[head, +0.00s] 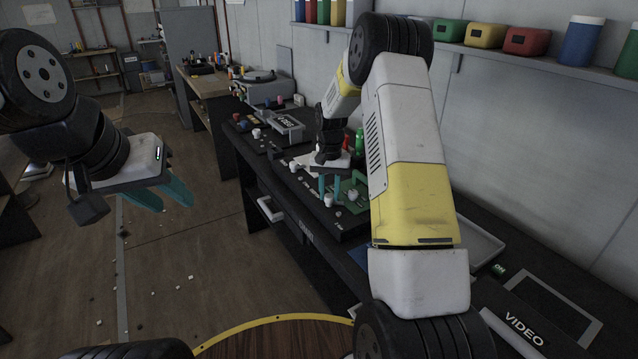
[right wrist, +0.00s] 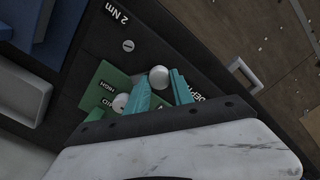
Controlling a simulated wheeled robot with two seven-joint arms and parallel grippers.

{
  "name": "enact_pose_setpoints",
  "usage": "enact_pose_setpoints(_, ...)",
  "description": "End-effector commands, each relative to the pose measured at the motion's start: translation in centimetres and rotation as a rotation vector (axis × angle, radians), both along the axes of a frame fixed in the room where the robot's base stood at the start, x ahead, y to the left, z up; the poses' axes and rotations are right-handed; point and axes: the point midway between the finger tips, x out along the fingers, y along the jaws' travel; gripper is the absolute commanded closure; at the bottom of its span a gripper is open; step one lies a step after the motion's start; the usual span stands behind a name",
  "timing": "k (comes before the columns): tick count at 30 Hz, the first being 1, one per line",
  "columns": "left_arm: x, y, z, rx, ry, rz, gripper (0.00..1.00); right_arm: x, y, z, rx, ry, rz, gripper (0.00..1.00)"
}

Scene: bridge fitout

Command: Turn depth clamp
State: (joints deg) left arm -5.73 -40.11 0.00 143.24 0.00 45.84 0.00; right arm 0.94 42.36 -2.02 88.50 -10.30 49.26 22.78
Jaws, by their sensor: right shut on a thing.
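The depth clamp shows as a round white knob (right wrist: 158,77) beside a partly covered label starting "DEPT" on the dark panel (right wrist: 110,45). My right gripper (right wrist: 163,90) has its teal fingers on either side of this knob and is shut on it. In the head view the right gripper (head: 331,187) is low over the bench panel, with the white knob (head: 328,200) at its fingertips. Which way the knob is turned cannot be told. My left gripper (head: 163,195) is open and empty in the air above the floor at the left.
A green plate (right wrist: 104,84) marked "HIGH" with a second white knob (right wrist: 120,103) lies close to the right gripper. A blue block (right wrist: 50,35) and a grey tray (right wrist: 22,92) are nearby. My right arm hides part of the bench (head: 300,225).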

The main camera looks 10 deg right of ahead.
Motion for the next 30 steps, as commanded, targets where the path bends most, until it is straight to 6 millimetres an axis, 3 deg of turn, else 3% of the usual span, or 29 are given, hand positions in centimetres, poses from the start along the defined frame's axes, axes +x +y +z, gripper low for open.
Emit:
enact_pose_setpoints(15, 0.00, 0.00, 0.00, 0.000, 0.000, 0.000, 0.64, 0.12, 0.17, 0.12, 0.000, -0.003, 0.460, 1.00)
enact_pose_setpoints(30, 0.00, 0.00, 0.00, 0.000, 0.000, 0.000, 0.64, 0.13, 0.24, 0.13, -0.001, -0.005, 0.672, 1.00)
